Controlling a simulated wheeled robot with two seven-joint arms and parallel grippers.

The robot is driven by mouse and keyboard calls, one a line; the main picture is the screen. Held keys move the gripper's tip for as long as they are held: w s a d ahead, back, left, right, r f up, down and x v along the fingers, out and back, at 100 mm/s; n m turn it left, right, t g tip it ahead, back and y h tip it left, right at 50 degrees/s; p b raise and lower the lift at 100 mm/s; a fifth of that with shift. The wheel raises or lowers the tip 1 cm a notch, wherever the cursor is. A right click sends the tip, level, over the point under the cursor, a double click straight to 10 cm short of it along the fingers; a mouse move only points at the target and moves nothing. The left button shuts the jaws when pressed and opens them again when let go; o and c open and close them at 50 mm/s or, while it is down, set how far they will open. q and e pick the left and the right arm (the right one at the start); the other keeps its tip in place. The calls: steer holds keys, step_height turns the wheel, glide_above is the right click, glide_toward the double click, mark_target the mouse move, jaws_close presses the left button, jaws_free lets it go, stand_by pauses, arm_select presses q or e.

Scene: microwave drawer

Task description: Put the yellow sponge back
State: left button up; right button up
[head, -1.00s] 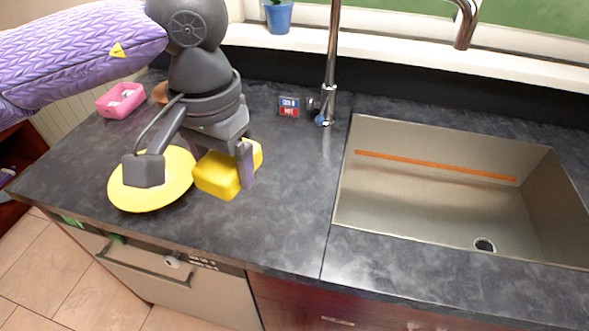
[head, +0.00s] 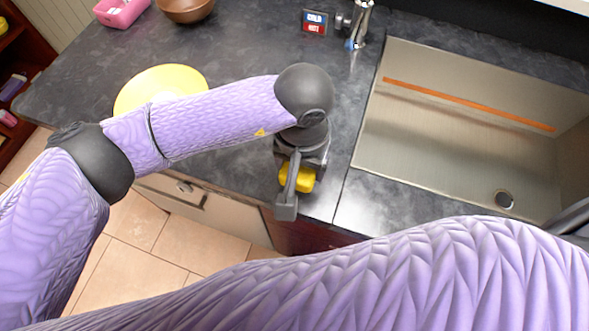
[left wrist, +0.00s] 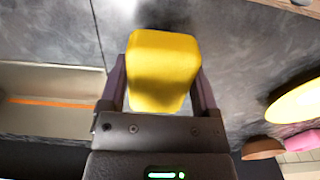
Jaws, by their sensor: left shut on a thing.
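The yellow sponge (head: 297,178) is held between the fingers of my left gripper (head: 291,190), near the front edge of the counter and left of the sink. Much of the sponge is hidden by the gripper in the head view. In the left wrist view the sponge (left wrist: 163,70) fills the space between both fingers (left wrist: 160,88), and they are shut on it. Whether the sponge touches the counter, I cannot tell. My right gripper is not in view.
The sink (head: 450,150) with an orange strip (head: 468,104) is at the right. A yellow plate (head: 150,84), a brown bowl (head: 186,8) and a pink container (head: 120,12) stand at the left. A faucet (head: 360,20) and a small sign (head: 315,22) are behind.

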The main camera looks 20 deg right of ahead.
mark_target(300, 177)
arm_select(q)
step_height(300, 177, down, 4)
steer(key=shift+f, duration=0.15)
steer(key=shift+f+b, duration=0.1)
steer(key=shift+b, duration=0.2)
steer(key=shift+f, duration=0.1)
steer(key=o, duration=0.9)
steer(key=shift+r, duration=0.2)
step_height(300, 177, up, 12)
steer(key=shift+r+p, duration=0.1)
steer(key=shift+p, duration=0.5)
